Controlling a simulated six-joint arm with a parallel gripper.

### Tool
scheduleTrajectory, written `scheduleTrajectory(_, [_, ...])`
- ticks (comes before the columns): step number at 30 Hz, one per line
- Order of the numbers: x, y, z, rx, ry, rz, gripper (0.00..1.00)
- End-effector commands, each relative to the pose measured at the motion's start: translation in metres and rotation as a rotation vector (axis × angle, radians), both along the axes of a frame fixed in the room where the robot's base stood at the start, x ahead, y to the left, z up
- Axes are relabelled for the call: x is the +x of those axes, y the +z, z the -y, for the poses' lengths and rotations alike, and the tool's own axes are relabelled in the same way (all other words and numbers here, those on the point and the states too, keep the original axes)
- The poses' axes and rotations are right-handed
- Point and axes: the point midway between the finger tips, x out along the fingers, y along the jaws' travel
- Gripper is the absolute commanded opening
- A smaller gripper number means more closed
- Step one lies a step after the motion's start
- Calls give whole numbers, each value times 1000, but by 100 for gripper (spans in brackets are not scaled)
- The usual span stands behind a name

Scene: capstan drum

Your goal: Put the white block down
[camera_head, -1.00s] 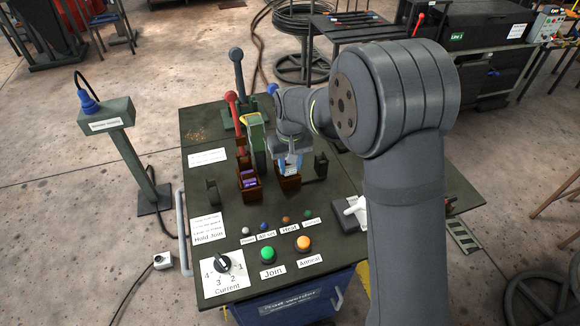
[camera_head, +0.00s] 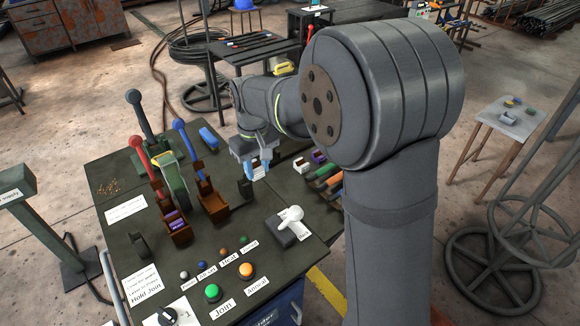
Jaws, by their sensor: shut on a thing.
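My gripper (camera_head: 258,167), with pale blue fingers, points down over the right rear part of the dark bench (camera_head: 280,218). It is shut on a small white block (camera_head: 260,174), only partly visible between and below the fingertips. I cannot tell whether the block touches the bench top.
Right of my gripper is a row of several small coloured blocks (camera_head: 318,157). Left are a brown holder (camera_head: 213,207) with a blue-knobbed lever, another holder (camera_head: 179,232) and red and dark levers. A white-handled device (camera_head: 290,217) stands in front. A blue object (camera_head: 209,138) lies behind.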

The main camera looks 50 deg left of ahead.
Motion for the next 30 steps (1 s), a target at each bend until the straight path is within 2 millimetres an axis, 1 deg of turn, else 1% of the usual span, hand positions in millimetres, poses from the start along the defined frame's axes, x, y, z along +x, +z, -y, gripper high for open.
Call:
scheduleTrajectory(5, [59,-11,3,0,-11,0,1])
scheduleTrajectory(6, [75,-15,5,0,-11,0,1])
scheduleTrajectory(8, [99,-20,8,0,-11,0,1])
scheduleTrajectory(9, [115,-23,11,0,-11,0,1])
scheduleTrajectory(12, [149,-30,20,0,-9,0,1])
scheduleTrajectory(16, [180,-36,30,1,-6,0,1])
scheduleTrajectory(19, [193,-40,34,1,-3,0,1])
scheduleTrajectory(22, [194,-45,30,1,1,0,1])
scheduleTrajectory(26, [180,-60,10,0,5,0,1])
scheduleTrajectory(30, [161,-80,-18,-1,5,-1,1])
